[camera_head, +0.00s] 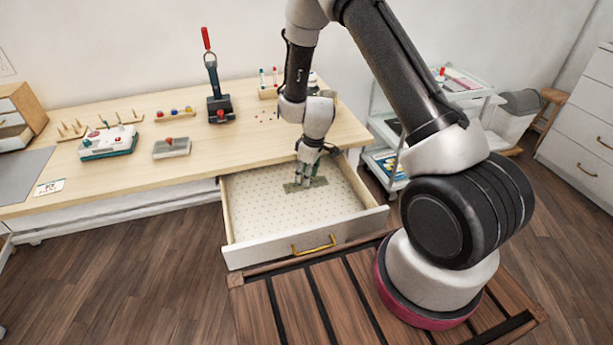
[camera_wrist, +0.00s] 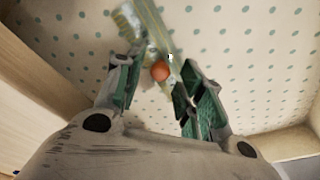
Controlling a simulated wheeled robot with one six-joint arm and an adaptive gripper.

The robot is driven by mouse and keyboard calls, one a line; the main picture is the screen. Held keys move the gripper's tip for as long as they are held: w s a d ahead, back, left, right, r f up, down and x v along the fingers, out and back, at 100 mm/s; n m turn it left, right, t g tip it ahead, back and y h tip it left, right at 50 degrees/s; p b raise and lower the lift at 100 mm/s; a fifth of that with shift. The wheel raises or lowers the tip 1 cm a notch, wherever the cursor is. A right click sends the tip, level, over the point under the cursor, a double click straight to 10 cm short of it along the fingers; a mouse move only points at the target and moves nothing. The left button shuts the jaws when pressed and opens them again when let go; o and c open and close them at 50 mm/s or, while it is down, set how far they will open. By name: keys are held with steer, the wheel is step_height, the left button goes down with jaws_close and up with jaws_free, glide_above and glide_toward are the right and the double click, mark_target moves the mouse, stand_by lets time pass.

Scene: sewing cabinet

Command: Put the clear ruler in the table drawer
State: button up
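The clear ruler (camera_head: 320,182) shows as a greenish see-through strip inside the open table drawer (camera_head: 253,238), over its dotted lining. In the wrist view the ruler (camera_wrist: 152,22) runs from the top middle down between my fingers, with a round orange knob on it. My gripper (camera_head: 305,183) points down into the drawer, low over the ruler. In the wrist view my gripper (camera_wrist: 160,75) has its green-padded fingers apart, one on each side of the knob, with small gaps showing. The ruler appears to lie on the drawer floor; any slight gap beneath it cannot be told.
The drawer's brass handle (camera_head: 313,246) faces front. The wooden tabletop (camera_head: 225,150) behind holds a red-handled press (camera_head: 218,100), a white-and-teal box (camera_head: 108,143) and a grey tray (camera_head: 172,148). A white cart (camera_head: 455,95) stands to the right. The drawer's left half is clear.

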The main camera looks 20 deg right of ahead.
step_height(320, 180, up, 11)
steer(key=s+d, duration=0.1)
step_height(320, 180, up, 14)
steer(key=m+t, duration=0.1)
steer(key=m, duration=0.1)
glide_above(311, 185)
steer(key=s+d, duration=0.3)
steer(key=s, duration=0.1)
steer(key=s+d+r+m+t, duration=0.1)
steer(key=s+d+r+m, duration=0.2)
steer(key=s+r, duration=0.5)
steer(key=s+d+r+m+t+h, duration=0.1)
steer(key=s+d+r+m, duration=0.3)
steer(key=s, duration=1.2)
step_height(311, 185, up, 4)
steer(key=shift+s+d+r, duration=0.2)
steer(key=shift+s+d, duration=0.1)
steer(key=shift+d, duration=0.3)
